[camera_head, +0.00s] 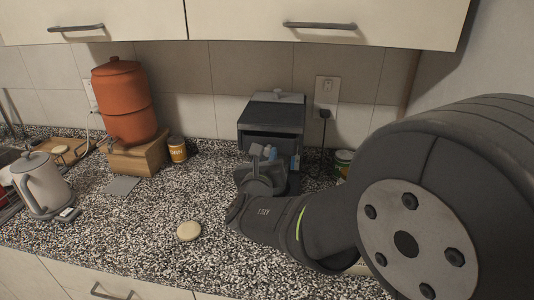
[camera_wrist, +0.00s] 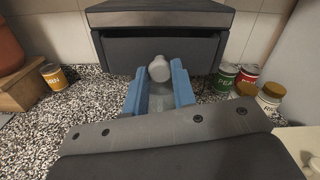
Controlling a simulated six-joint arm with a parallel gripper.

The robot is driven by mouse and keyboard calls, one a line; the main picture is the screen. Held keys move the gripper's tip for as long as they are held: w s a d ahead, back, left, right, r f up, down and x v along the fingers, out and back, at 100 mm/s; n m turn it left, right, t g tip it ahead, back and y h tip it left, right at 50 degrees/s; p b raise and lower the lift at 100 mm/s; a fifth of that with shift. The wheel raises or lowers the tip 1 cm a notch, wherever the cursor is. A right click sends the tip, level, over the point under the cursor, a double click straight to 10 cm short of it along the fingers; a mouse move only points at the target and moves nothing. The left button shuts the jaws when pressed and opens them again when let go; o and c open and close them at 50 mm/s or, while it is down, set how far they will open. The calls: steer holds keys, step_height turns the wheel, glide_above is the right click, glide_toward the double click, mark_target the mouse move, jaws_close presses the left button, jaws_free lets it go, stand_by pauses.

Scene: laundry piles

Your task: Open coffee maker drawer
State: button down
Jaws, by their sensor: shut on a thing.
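The coffee maker (camera_head: 272,115) is a dark grey box against the tiled wall, with a small knob on its lid. In the wrist view its dark front (camera_wrist: 115,52) fills the top middle. A grey rounded handle (camera_wrist: 158,68) stands out before that front. My gripper (camera_wrist: 160,84) has its blue fingers on either side of the handle and is shut on it. In the head view my gripper (camera_head: 270,157) is at the front of the coffee maker. My wrist hides the lower front, and I cannot tell how far the drawer is out.
Several cans (camera_wrist: 228,76) stand right of the coffee maker. A yellow can (camera_head: 177,149) and an orange pot (camera_head: 124,98) on a wooden stand are to the left. A kettle (camera_head: 41,184) is far left. A round beige item (camera_head: 188,231) lies on the speckled counter, which is otherwise clear there.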

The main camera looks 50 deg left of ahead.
steer(key=v, duration=0.8)
steer(key=shift+s, duration=0.1)
steer(key=c, duration=1.2)
jaws_free()
steer(key=shift+d, duration=0.1)
steer(key=v, duration=1.7)
steer(key=shift+s+d+r, duration=0.1)
steer(key=shift+s+d, duration=0.05)
steer(key=shift+x, duration=7.05)
